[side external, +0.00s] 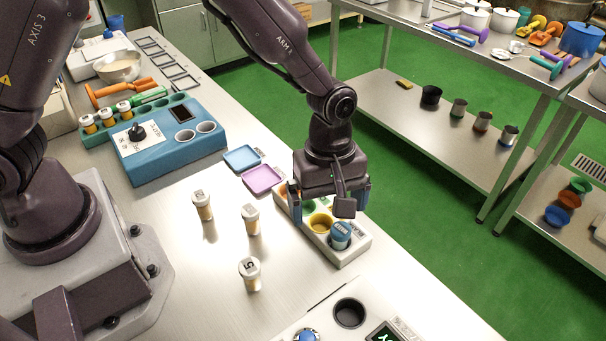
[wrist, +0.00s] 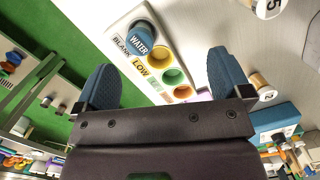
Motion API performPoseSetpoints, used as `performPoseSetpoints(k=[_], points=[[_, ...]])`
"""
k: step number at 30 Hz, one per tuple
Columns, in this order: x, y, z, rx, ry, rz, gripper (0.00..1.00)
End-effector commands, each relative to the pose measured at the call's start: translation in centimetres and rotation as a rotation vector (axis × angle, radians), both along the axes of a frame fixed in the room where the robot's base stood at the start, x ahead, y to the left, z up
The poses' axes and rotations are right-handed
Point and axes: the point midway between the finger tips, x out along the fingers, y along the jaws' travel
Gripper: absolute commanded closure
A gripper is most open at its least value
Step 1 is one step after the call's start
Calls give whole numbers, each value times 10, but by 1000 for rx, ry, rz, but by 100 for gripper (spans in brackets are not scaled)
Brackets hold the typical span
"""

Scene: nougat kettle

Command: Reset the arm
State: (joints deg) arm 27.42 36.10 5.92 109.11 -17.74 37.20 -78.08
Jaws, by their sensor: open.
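My gripper (side external: 327,200) is open, its two blue fingers spread wide, above the white rack (side external: 352,252) on the steel table. In the wrist view the fingers of my gripper (wrist: 162,66) frame part of the rack with nothing between them. The rack has coloured round wells, a yellow one (side external: 320,223) among them. A blue-topped container marked WATER (side external: 341,232) sits in the rack's end well; it also shows in the wrist view (wrist: 141,36). My wrist hides the far part of the rack.
Three white-capped vials stand left of the rack, one marked 5 (side external: 250,274). A purple tray (side external: 263,179) and a blue tray (side external: 242,158) lie behind them. A blue machine (side external: 180,150) stands at left. A panel with a dark round hole (side external: 349,313) is at the front.

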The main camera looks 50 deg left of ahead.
Motion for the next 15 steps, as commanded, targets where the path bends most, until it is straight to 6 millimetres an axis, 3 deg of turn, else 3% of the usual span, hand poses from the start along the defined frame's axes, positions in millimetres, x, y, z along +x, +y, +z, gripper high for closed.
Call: performPoseSetpoints(k=[5,9,15], points=[[-25,24,44,-20,-39,-428,4],[-46,52,91,-28,-113,-748,4],[-83,96,149,23,-243,-1097,4]])
